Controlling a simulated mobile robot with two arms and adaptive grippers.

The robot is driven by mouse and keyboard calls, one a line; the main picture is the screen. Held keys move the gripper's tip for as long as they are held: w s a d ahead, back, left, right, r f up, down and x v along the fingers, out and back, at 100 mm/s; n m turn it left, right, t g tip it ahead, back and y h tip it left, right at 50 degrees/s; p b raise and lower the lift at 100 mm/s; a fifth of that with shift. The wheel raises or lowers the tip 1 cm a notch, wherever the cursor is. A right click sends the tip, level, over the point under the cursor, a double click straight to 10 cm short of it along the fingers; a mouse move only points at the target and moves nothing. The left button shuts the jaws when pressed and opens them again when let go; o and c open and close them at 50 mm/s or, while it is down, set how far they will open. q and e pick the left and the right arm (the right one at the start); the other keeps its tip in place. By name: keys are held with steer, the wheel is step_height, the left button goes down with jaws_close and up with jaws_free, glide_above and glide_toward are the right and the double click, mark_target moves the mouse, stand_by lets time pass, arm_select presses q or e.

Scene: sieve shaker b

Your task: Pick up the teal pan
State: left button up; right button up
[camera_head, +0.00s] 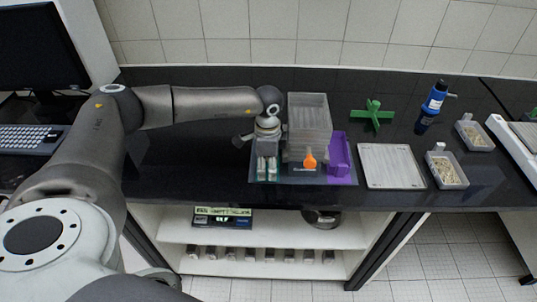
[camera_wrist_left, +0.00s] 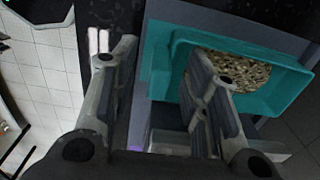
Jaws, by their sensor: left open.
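The teal pan (camera_wrist_left: 265,112) shows in the left wrist view, right of centre, with pale and brown grains (camera_wrist_left: 232,68) inside it. My left gripper (camera_wrist_left: 163,62) is open. Its right finger overlaps the inside of the pan in the picture, and its left finger is outside, so the pan's left wall lies between them. I cannot tell whether either finger touches the pan. In the head view my left gripper (camera_head: 267,168) points down at the left side of the sieve shaker (camera_head: 309,115). I cannot make out the teal pan there. My right gripper is not in view.
An orange scoop-shaped part (camera_head: 309,159) and a purple holder (camera_head: 340,158) are close to the shaker. A flat grey tray (camera_head: 391,165), a green stand (camera_head: 373,116), a blue bottle-like tool (camera_head: 433,103) and grain trays (camera_head: 447,170) stand farther right. The counter's front edge is near.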

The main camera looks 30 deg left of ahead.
arm_select(q)
steer(key=shift+f, duration=0.85)
steer(key=c, duration=0.8)
jaws_close()
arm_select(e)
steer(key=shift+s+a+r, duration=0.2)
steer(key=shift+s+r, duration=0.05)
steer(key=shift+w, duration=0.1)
